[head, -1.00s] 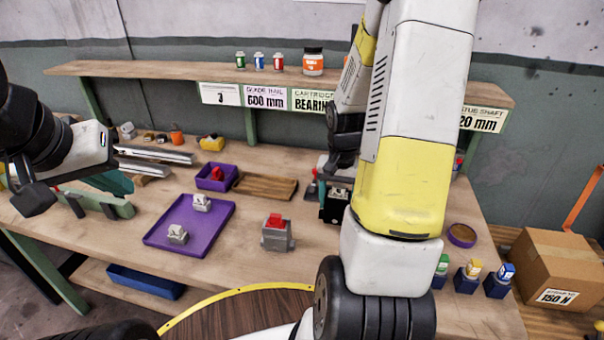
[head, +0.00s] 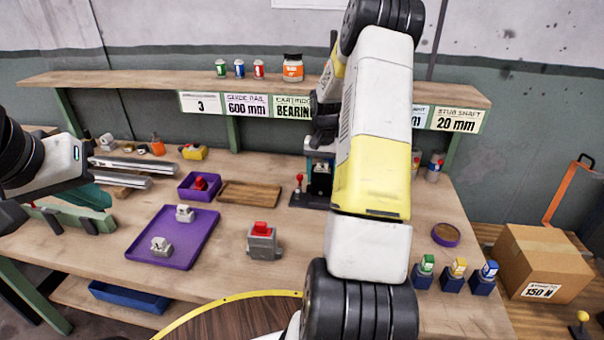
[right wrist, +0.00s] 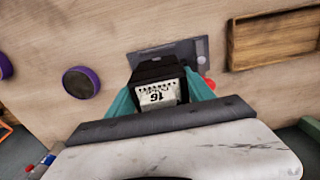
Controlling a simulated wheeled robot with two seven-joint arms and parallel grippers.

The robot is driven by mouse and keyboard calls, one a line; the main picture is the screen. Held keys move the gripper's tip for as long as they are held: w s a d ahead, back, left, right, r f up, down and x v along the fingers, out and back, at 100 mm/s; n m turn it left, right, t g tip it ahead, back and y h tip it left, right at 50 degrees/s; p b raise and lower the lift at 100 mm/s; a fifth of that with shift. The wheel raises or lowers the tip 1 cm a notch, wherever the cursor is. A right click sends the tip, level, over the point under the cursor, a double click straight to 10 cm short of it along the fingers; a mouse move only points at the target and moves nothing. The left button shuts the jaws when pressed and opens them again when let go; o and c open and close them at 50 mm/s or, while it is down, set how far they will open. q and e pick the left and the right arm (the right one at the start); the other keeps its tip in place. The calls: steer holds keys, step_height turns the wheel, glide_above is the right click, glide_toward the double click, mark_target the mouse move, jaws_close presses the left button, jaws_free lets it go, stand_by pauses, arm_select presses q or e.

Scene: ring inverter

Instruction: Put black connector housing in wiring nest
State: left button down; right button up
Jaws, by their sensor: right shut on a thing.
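My right gripper (right wrist: 160,98) has teal fingers closed on the sides of the black connector housing (right wrist: 158,70), whose pale label reads 16. In the head view the housing (head: 320,181) shows just left of my right arm, which partly hides that gripper. It is in front of or over a dark fixture plate (head: 308,201) with a red-knobbed lever; the plate (right wrist: 190,50) also shows behind the housing in the right wrist view. I cannot tell whether they touch, or which fixture is the wiring nest. My left gripper (head: 96,197) is at the far left, its jaws unclear.
A grey block with a red top (head: 262,241) stands mid-table. A purple tray (head: 190,243) with two pale parts, a purple bin (head: 187,194) and a wooden tray (head: 250,194) lie left of the fixture. Small blue-based blocks (head: 453,284) stand at right.

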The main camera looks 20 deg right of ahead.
mark_target(321, 185)
steer(key=shift+f, duration=1.75)
steer(key=shift+f, duration=0.1)
steer(key=o, duration=1.7)
steer(key=shift+f, duration=0.1)
steer(key=shift+o, duration=0.2)
